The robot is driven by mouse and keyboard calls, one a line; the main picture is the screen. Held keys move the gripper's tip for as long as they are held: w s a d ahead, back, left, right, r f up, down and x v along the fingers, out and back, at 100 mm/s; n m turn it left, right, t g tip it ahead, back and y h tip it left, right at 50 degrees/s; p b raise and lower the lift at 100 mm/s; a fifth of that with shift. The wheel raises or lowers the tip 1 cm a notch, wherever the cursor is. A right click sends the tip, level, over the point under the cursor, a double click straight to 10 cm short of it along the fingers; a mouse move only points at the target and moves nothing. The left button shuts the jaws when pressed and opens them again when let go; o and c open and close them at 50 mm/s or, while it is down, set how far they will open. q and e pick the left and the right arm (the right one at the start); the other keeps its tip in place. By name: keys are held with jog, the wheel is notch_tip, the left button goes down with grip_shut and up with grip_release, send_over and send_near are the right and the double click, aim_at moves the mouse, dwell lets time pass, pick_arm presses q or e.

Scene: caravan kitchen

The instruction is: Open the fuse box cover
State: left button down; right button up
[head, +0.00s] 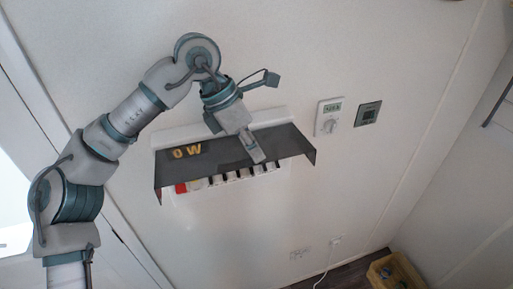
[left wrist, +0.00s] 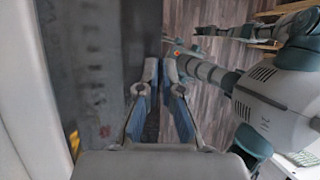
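The fuse box (head: 270,118) is a white box on the wall in the head view. Its dark cover (head: 215,168) is swung out from the wall and tilted, with yellow lettering on it. A red switch and several pale switches (head: 228,177) show along its lower edge. My left gripper (head: 257,156) lies over the cover's outer face, close to its lower edge. In the left wrist view its fingers (left wrist: 160,68) are nearly together, with the dark cover (left wrist: 85,70) to their left. I see nothing held between them; contact with the cover is unclear.
A white thermostat (head: 328,116) and a dark square panel (head: 367,114) are on the wall to the right of the fuse box.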

aim_at(238, 167)
pick_arm(q)
jog(key=a, duration=0.3)
jog(key=shift+s+a+r, duration=0.1)
jog(key=shift+s+a, duration=0.1)
jog(key=shift+s, duration=0.05)
jog(key=shift+a, duration=0.3)
jog(key=shift+s+d, duration=0.1)
jog(key=shift+s+d+f+t+y+b, duration=0.15)
jog(key=shift+s+f+t+b, duration=0.15)
jog(key=shift+f+b, duration=0.35)
jog(key=shift+s+d+f+t+y+b, duration=0.1)
jog(key=shift+s+f+t+y+b, duration=0.15)
jog(key=shift+f+b, duration=0.3)
jog(key=shift+s+f+t+b, duration=0.3)
jog(key=shift+t+b, duration=0.15)
jog(key=shift+b, duration=0.1)
jog(key=shift+r, duration=0.1)
pick_arm(e)
jog(key=a+f, duration=0.2)
jog(key=a, duration=0.1)
jog(key=shift+s+a+f, duration=0.2)
jog(key=shift+f, duration=0.2)
jog(key=shift+a, duration=0.1)
